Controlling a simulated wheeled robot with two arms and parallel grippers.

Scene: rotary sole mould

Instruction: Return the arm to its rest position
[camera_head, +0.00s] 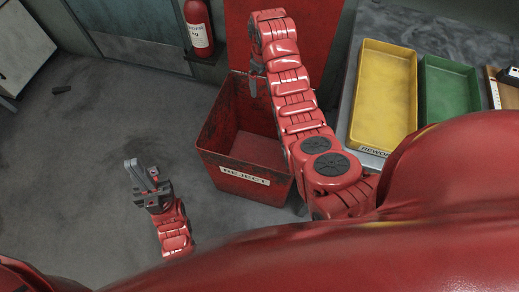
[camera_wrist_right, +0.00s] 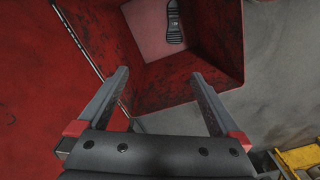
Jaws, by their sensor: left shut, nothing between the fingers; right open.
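My right arm reaches forward over the red bin labelled REJECT (camera_head: 222,158). Its gripper (camera_head: 254,86) hangs above the bin near the far side, partly hidden by the arm. In the right wrist view the right gripper (camera_wrist_right: 160,74) is open, its two fingers apart with nothing between them. Beyond the fingertips, a dark treaded sole (camera_wrist_right: 174,22) lies on the bin's pale floor. The sole cannot be seen in the head view. My left gripper (camera_head: 140,170) is shut and empty, held low left of the bin.
A table to the right holds a yellow tray (camera_head: 355,95) and a green tray (camera_head: 425,92).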

